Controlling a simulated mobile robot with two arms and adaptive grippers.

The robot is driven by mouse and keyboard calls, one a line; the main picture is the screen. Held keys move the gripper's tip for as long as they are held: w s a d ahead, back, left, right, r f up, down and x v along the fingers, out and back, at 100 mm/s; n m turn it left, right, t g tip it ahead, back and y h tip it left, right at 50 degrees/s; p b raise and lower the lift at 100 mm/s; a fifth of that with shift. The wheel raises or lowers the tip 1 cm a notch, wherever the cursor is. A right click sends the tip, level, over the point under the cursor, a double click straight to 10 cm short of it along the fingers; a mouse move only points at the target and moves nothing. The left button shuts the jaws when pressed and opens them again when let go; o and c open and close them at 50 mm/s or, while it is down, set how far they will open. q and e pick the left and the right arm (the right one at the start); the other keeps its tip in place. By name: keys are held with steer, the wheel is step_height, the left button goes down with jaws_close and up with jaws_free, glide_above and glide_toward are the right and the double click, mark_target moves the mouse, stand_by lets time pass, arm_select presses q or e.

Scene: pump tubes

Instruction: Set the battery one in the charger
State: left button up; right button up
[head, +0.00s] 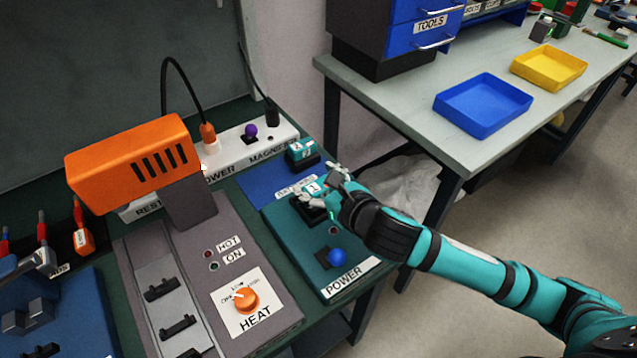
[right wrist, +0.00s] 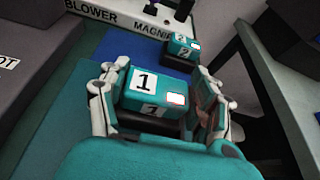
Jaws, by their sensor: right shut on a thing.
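Battery one is a teal block with a white "1" label (right wrist: 145,84) and a small red-lit panel, between the fingers of my right gripper (right wrist: 160,105). In the head view my right gripper (head: 325,186) is shut on this battery (head: 313,187) at a black holder (head: 308,211) on the teal POWER panel (head: 290,238), which appears to be the charger. The battery looks upright, in or just over the holder; the fingers hide whether it is fully seated. My left gripper is not in view.
Battery two (head: 301,151) stands on a blue mat (head: 262,187) just behind. The panel has a blue knob (head: 338,257). An orange heater (head: 130,160) stands at left over the grey HEAT unit (head: 200,290). A side table with a blue tray (head: 483,130) lies to the right.

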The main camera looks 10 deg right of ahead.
steer(key=shift+f, duration=0.1)
steer(key=o, duration=1.6)
steer(key=shift+o, duration=0.2)
steer(key=shift+s+d+r, duration=0.1)
steer(key=shift+s+r, duration=0.05)
steer(key=shift+r, duration=0.05)
steer(key=v, duration=0.8)
steer(key=shift+s+d+r, duration=0.1)
steer(key=shift+s, duration=0.25)
steer(key=p+v, duration=0.3)
steer(key=p, duration=0.1)
steer(key=shift+r+p, duration=0.1)
steer(key=shift+p, duration=0.2)
